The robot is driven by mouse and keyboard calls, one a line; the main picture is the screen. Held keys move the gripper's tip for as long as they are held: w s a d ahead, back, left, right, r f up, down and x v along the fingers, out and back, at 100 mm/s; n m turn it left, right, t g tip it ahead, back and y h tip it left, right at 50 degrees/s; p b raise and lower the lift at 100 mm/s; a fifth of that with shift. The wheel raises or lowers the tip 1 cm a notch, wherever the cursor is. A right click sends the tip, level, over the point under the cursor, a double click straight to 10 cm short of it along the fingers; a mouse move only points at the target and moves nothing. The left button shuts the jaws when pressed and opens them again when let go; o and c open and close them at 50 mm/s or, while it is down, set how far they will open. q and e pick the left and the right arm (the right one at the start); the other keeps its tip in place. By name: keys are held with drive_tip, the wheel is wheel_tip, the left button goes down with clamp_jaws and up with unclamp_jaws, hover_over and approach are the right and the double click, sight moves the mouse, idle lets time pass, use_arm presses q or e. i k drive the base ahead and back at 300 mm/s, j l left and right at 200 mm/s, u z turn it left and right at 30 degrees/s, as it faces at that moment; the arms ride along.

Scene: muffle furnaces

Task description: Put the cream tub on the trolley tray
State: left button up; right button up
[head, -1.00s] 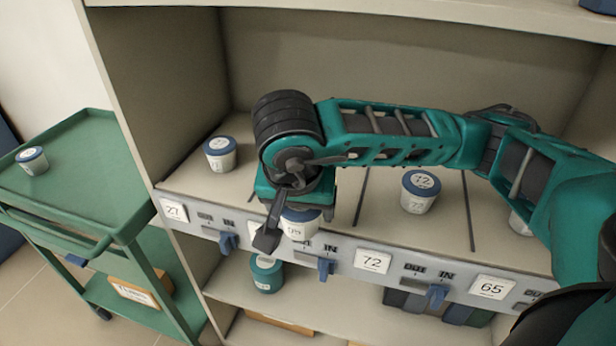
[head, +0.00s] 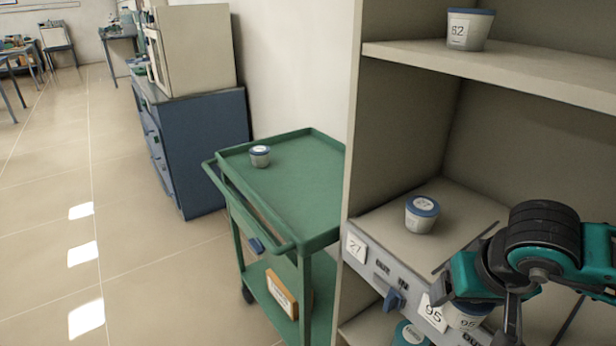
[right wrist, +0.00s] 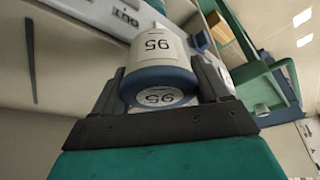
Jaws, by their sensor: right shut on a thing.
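My right gripper (head: 484,308) is shut on a cream tub with a blue lid marked 95 (head: 467,317). It is at the front edge of the shelf, by the 95 label. In the right wrist view the tub (right wrist: 160,50) sits between the two fingers, its blue lid towards the camera. My left gripper is not in view.
Tub 27 (head: 422,213) stands on the same shelf, and tub 82 (head: 470,28) on the shelf above. The shelf's side panel (head: 352,130) stands between this shelf and the trolley. Most of the tray is bare. A blue cabinet (head: 205,150) stands behind the trolley.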

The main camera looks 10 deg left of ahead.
sight(317, 201)
drive_tip(key=i+j, duration=0.15)
drive_tip(key=j, duration=0.25)
drive_tip(key=i+j, duration=0.2)
drive_tip(key=j, duration=0.2)
drive_tip(key=i+j, duration=0.15)
drive_tip(key=j, duration=0.25)
drive_tip(key=i+j, duration=0.2)
drive_tip(key=j, duration=0.2)
drive_tip(key=i+j, duration=0.15)
drive_tip(key=j, duration=0.25)
